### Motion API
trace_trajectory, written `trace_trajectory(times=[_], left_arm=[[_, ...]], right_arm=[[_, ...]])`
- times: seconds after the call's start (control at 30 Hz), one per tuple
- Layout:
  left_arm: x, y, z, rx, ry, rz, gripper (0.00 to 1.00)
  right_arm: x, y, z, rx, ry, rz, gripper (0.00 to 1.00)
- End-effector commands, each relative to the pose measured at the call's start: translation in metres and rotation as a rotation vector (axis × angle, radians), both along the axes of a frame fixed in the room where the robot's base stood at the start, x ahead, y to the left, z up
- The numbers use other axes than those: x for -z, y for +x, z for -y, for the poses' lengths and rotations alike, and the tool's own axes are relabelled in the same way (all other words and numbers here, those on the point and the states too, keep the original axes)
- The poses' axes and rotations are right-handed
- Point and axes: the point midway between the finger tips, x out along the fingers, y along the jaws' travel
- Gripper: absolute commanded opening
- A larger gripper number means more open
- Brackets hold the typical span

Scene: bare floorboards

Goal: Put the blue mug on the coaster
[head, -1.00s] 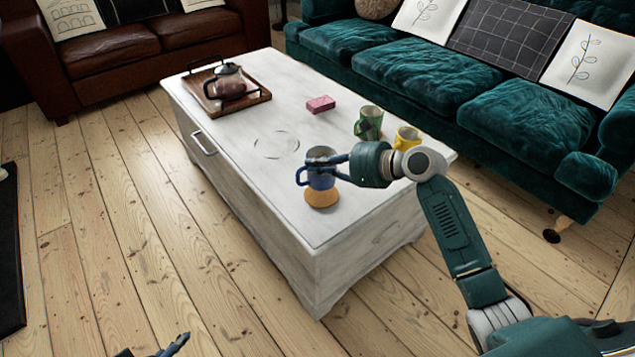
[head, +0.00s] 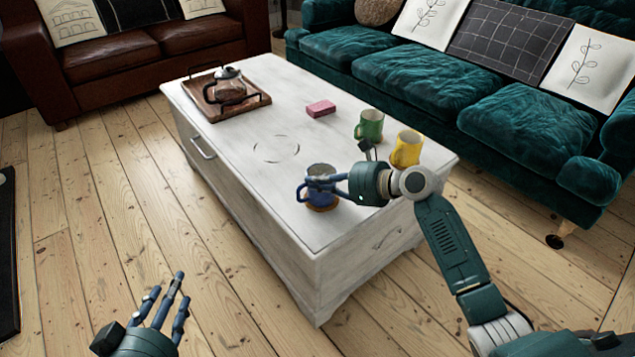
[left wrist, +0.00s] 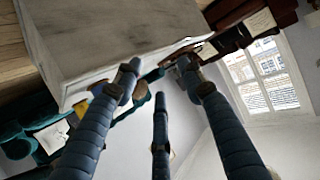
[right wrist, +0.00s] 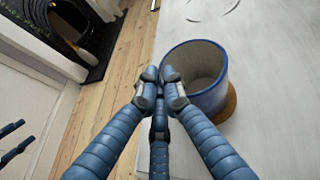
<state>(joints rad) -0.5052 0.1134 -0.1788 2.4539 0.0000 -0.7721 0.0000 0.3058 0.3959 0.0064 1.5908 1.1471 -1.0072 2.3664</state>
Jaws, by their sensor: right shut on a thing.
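The blue mug (head: 320,198) is upright at the near end of the white table, with its handle toward the left. My right gripper (head: 328,183) is shut on it from the right. The round cork-coloured coaster (head: 325,209) is directly under the mug and mostly hidden by it. In the right wrist view, the mug (right wrist: 208,98) is at the fingertips (right wrist: 160,88), and an edge of the coaster (right wrist: 231,103) shows to its right. I cannot tell whether the mug's base touches the coaster. My left gripper (head: 170,298) is open and empty above the floor.
A green mug (head: 370,127) and a yellow mug (head: 407,150) stand to the right on the table (head: 240,115). A pink sponge-like block (head: 321,108) lies farther back. The table's middle is clear.

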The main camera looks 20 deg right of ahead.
Motion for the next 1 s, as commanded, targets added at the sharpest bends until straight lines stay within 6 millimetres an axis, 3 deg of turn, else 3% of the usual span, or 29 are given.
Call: trace_trajectory(times=[0.2, 0.3, 0.33, 0.73, 1.0], left_arm=[[0.002, -0.002, -0.001, -0.001, 0.003, -0.014, 0.40], [0.004, -0.002, -0.001, -0.001, 0.004, -0.018, 0.40], [0.004, -0.002, -0.001, -0.001, 0.004, -0.018, 0.40], [0.001, -0.001, -0.001, -0.001, 0.002, -0.009, 0.40], [0.043, -0.035, -0.016, -0.018, 0.055, -0.235, 0.40]], right_arm=[[-0.001, 0.001, 0.000, 0.001, 0.001, 0.003, 0.00], [0.001, 0.000, 0.000, 0.000, 0.000, 0.000, 0.23], [0.001, 0.000, 0.000, 0.000, 0.000, 0.000, 0.26], [-0.002, -0.002, 0.002, 0.000, -0.002, 0.000, 0.26], [-0.015, -0.022, 0.018, 0.001, -0.002, 0.000, 0.26]])
